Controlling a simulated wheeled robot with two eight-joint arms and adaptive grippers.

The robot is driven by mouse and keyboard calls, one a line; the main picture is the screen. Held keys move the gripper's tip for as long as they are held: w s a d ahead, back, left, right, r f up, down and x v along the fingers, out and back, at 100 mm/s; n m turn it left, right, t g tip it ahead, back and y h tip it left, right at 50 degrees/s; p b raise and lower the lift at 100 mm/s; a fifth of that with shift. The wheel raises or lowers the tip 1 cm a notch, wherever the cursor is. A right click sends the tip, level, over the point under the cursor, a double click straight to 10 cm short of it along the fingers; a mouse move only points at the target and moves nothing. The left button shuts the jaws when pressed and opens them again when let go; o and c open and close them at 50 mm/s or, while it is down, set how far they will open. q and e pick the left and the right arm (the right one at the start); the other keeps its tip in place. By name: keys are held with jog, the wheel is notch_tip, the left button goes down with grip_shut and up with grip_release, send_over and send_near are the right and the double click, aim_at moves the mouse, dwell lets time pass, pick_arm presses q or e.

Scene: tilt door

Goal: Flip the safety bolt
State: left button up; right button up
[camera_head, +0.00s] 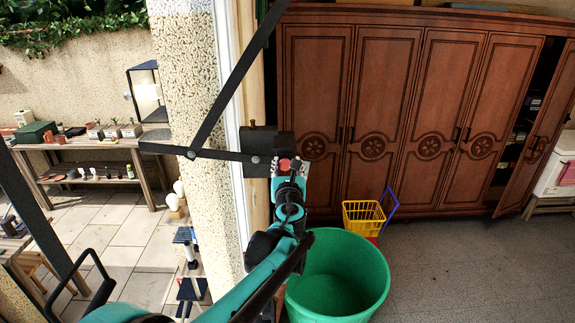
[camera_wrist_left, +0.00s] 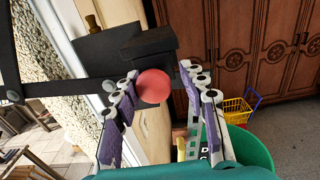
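The safety bolt (camera_head: 262,143) is a black block-like fitting beside the door post, with a round red knob (camera_head: 285,164). In the left wrist view the bolt (camera_wrist_left: 147,45) lies just beyond the fingertips, and the red knob (camera_wrist_left: 153,87) shows between them. My left gripper (camera_head: 288,172) is at the knob, seen from behind in the head view. In the left wrist view its fingers (camera_wrist_left: 159,72) are spread, one on each side of the knob. The left finger looks very close to the knob; I cannot tell whether it touches. My right gripper is in neither view.
A black handle (camera_head: 97,268) is at lower left. A green bin (camera_head: 340,270) stands below right of my arm, with a yellow basket (camera_head: 362,217) behind it. Brown wardrobes (camera_head: 375,90) line the back. Grey floor at right is clear.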

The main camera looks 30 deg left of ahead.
pick_arm(q)
jog(key=shift+s+a, duration=0.2)
jog(key=shift+a, duration=0.05)
grip_shut()
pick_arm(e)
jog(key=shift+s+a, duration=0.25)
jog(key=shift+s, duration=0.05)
pick_arm(q)
jog(key=v, duration=0.4)
jog(key=shift+s, duration=0.1)
jog(key=shift+f, duration=0.1)
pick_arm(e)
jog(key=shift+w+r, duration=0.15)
